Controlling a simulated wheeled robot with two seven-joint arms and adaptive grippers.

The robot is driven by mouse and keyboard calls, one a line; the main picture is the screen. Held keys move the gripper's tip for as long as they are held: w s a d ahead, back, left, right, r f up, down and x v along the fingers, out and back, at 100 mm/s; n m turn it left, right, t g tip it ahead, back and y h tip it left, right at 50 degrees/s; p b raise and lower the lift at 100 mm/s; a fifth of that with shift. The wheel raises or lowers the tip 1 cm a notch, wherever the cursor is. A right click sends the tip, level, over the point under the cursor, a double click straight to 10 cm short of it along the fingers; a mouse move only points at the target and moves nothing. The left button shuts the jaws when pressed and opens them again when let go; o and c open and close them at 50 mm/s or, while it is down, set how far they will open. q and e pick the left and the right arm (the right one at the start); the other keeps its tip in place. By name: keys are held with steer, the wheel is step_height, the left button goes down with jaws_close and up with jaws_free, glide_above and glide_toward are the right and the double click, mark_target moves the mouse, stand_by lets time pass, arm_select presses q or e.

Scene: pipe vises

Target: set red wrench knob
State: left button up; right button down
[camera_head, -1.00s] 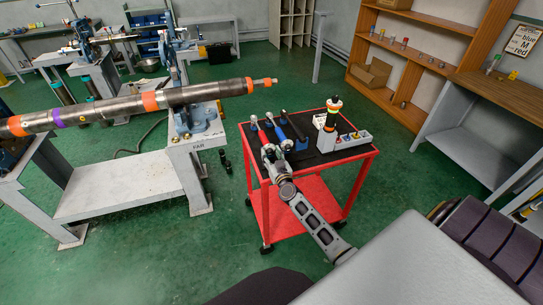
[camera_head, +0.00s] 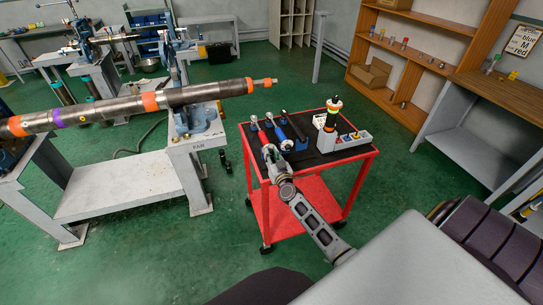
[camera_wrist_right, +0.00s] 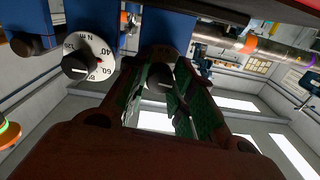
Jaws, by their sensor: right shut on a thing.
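The red wrench (camera_head: 263,138) stands at the near left of the tool row on the cart. My right gripper (camera_head: 268,152) is at its near end in the head view. In the right wrist view, the gripper's green-padded fingers are shut on a dark round knob (camera_wrist_right: 160,77), mostly hidden between them. The head view places this at the red wrench. A white dial (camera_wrist_right: 88,58) with black numbers, including 120 and 60, shows beside the fingers; I cannot tell which wrench it belongs to. My left gripper is not in view.
A blue wrench (camera_head: 280,133) and a black wrench (camera_head: 293,125) stand close to the right. A grey tray (camera_head: 349,141) and an orange, black and yellow stacked item (camera_head: 331,115) are on the red cart (camera_head: 345,158). A banded pipe (camera_head: 120,109) lies across vises at left.

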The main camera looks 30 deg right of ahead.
steer(key=shift+m, duration=2.5)
steer(key=c, duration=1.2)
jaws_free()
steer(key=shift+s+a, duration=0.1)
steer(key=shift+s, duration=0.1)
steer(key=shift+v, duration=5.8)
